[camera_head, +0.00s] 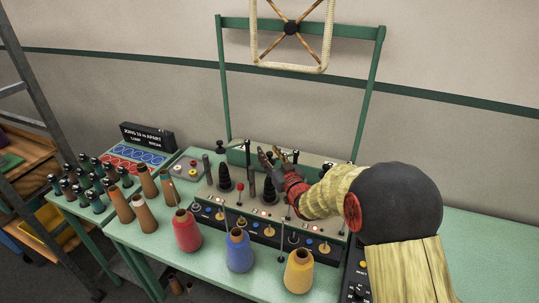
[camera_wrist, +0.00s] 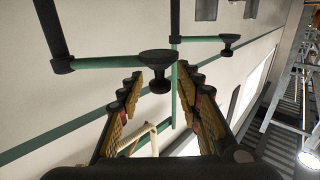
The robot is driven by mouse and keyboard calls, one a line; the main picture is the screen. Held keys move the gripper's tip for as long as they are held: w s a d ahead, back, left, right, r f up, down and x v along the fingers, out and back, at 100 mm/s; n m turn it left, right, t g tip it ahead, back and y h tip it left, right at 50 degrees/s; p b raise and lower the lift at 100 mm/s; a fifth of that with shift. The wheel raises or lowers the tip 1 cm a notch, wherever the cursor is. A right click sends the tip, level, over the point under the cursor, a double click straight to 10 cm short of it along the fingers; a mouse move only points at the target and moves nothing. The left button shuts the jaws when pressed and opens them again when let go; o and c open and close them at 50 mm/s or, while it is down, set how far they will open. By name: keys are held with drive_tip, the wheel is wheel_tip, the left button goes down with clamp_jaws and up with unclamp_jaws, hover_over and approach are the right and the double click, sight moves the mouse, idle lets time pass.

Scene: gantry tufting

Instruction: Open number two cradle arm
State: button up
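The green-and-grey machine (camera_head: 333,226) stands on the table with a row of stations, dark cones and upright rods. My gripper (camera_head: 268,158) is at its back edge, near the short dark levers; the fingers hide part of that area. In the wrist view two green arms with black knobs show: the nearer arm (camera_wrist: 105,62) ends in a knob (camera_wrist: 158,62) just beyond and between my fingertips, the farther arm (camera_wrist: 200,39) lies to the right. I cannot read which is number two. My gripper (camera_wrist: 160,78) is open and empty, its fingers apart; contact with the knob is not clear.
Red (camera_head: 187,232), blue (camera_head: 239,251) and yellow (camera_head: 299,271) cones stand along the front of the machine. Several brown cones (camera_head: 143,213) and dark-topped bobbins are at the left. A green gantry (camera_head: 368,95) with a cream square frame (camera_head: 294,66) rises behind. The table is clear at right.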

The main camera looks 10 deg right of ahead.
drive_tip(key=c, duration=0.3)
clamp_jaws()
idle(0.6)
